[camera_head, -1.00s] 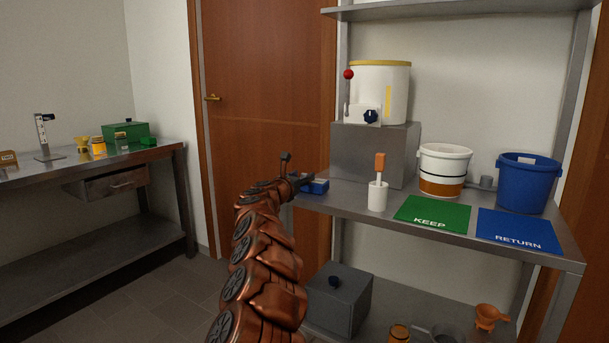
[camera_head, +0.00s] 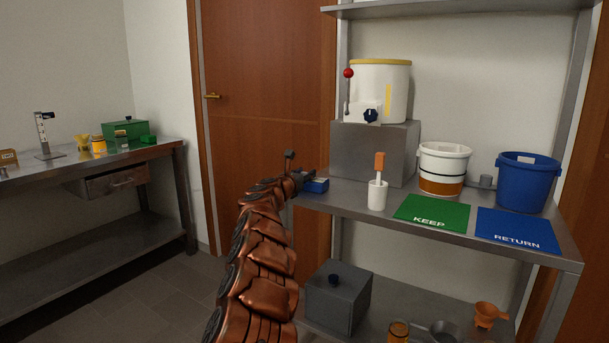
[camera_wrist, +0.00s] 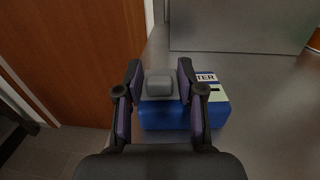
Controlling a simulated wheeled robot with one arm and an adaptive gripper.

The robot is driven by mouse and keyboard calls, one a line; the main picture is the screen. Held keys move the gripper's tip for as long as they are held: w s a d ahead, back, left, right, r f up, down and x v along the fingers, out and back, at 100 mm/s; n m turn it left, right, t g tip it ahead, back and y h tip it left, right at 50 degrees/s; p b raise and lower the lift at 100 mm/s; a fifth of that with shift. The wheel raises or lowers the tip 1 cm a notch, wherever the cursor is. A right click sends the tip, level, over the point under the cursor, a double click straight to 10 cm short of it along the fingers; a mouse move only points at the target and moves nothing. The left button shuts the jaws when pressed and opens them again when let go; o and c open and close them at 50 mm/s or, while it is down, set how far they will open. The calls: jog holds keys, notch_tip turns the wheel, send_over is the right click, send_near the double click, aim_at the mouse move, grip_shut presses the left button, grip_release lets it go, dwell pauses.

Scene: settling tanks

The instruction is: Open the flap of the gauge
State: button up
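The gauge appears to be the small blue box (camera_head: 316,186) at the left end of the shelf; I cannot read its whole label. In the wrist view the blue box (camera_wrist: 182,115) lies right ahead, with a label ending in "TER" and a pale strip at its right. A grey block (camera_wrist: 160,85) shows at the box, between my fingers; I cannot tell if it is the flap. My gripper (camera_wrist: 160,82) is open, a finger on each side of the grey block with small gaps. In the head view my gripper (camera_head: 298,180) is at the box's left end.
A white cup (camera_head: 377,196) with an orange-handled tool stands right of the box. Behind are a grey block (camera_head: 375,153) and a white dispenser (camera_head: 382,90). Green KEEP (camera_head: 432,211) and blue RETURN (camera_head: 518,230) mats lie farther right. A door (camera_head: 262,100) is behind my arm.

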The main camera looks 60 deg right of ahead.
grip_shut()
